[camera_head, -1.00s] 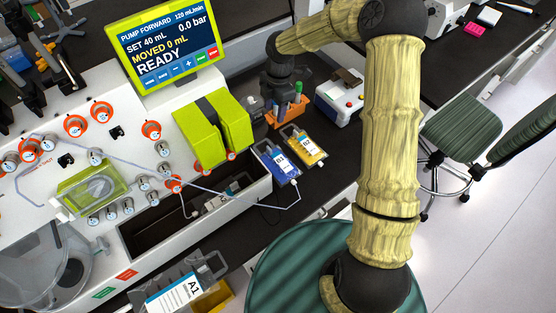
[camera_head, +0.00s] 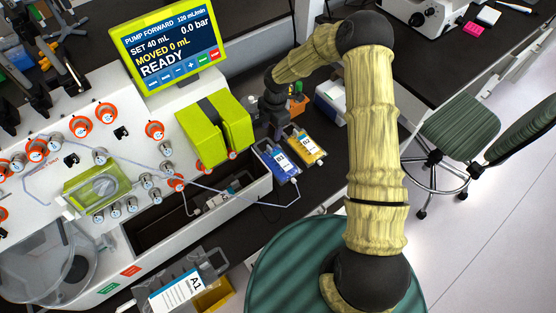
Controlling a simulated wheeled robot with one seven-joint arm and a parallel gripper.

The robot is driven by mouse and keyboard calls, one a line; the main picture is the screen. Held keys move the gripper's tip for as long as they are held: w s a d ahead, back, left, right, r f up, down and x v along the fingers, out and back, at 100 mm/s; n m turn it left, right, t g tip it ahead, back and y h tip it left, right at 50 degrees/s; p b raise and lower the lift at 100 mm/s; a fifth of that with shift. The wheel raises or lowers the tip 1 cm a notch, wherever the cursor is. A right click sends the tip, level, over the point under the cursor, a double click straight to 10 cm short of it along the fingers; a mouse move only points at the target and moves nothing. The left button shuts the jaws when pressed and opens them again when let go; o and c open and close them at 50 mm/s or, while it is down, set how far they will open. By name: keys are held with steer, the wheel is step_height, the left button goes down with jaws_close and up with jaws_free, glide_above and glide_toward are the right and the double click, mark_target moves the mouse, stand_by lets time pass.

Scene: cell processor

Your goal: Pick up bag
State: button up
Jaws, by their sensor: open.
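A blue bag (camera_head: 291,171) with a white label lies on the dark bench, beside the right end of the white machine. A yellow bag (camera_head: 316,156) with a white label lies just to its right. A grey bag labelled A1 (camera_head: 213,276) is at the bottom edge, partly cut off. My gripper (camera_head: 271,134) points down just behind the upper end of the blue bag. It is open and holds nothing that I can see. Whether its fingertips touch the blue bag I cannot tell.
The machine's green pump block (camera_head: 228,134) stands close left of my gripper. An orange holder (camera_head: 298,104) and a white box (camera_head: 330,101) are behind it. A thin tube runs from the blue bag. A dark open trough (camera_head: 160,232) lies along the machine's front.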

mark_target(270, 147)
steer(key=shift+s+a+f, duration=0.1)
steer(key=shift+a+f, duration=0.05)
steer(key=shift+f, duration=1.4)
steer(key=shift+p, duration=0.3)
steer(key=shift+s+f, duration=0.15)
steer(key=shift+f, duration=0.1)
steer(key=shift+s+a+f+p, duration=0.15)
steer(key=shift+f+p, duration=0.2)
steer(key=shift+f, duration=0.4)
steer(key=shift+s+f+p, duration=0.15)
steer(key=shift+f+p, duration=0.25)
steer(key=shift+f, duration=0.4)
steer(key=shift+s+a+f+p, duration=0.15)
steer(key=shift+f+p, duration=0.2)
steer(key=shift+f, duration=0.4)
jaws_close()
